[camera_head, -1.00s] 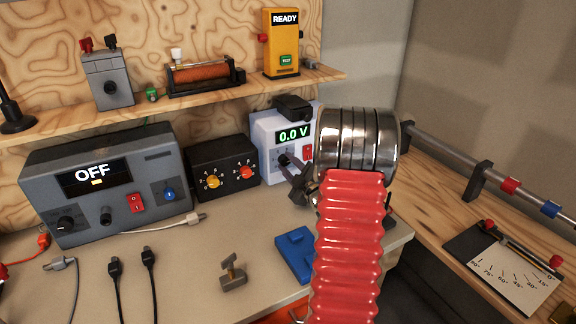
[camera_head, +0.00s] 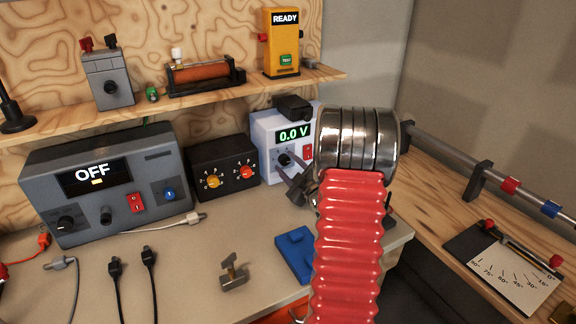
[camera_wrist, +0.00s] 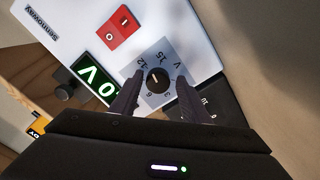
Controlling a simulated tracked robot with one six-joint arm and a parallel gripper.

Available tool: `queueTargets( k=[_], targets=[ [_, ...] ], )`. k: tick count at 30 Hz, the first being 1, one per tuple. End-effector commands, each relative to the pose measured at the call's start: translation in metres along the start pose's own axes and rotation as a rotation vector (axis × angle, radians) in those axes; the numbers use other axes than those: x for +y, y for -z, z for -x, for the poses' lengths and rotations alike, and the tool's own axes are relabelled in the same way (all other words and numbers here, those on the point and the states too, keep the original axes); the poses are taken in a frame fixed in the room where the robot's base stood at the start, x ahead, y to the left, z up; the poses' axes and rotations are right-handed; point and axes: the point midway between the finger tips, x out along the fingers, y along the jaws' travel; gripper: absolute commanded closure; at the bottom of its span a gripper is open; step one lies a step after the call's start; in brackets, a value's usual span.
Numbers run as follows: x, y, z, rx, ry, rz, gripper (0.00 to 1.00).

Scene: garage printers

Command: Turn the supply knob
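The white supply (camera_head: 268,129) stands at the back of the bench, and its green display reads 0.0 V. Its black supply knob (camera_head: 284,159) is on the front, below the display. The wrist view shows the knob (camera_wrist: 158,80) on a grey dial plate with voltage marks. My gripper (camera_wrist: 160,82) is open there, one finger on each side of the knob with gaps between. I cannot tell how far the fingertips are from the panel.
A red switch (camera_head: 308,152) sits right of the knob, close to my gripper. A blue block (camera_head: 294,255) lies in front, and a small metal clamp (camera_head: 233,272) stands nearby.

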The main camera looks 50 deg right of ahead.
Motion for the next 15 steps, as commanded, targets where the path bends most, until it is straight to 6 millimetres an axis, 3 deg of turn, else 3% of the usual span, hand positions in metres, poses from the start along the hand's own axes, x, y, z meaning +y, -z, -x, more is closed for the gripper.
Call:
queueTargets(
  k=[10,15],
  targets=[
    [0.002,0.0,0.001,0.001,-0.003,0.001,0.52],
    [0.002,0.0,0.011,-0.001,-0.004,0.001,0.52]
  ],
)
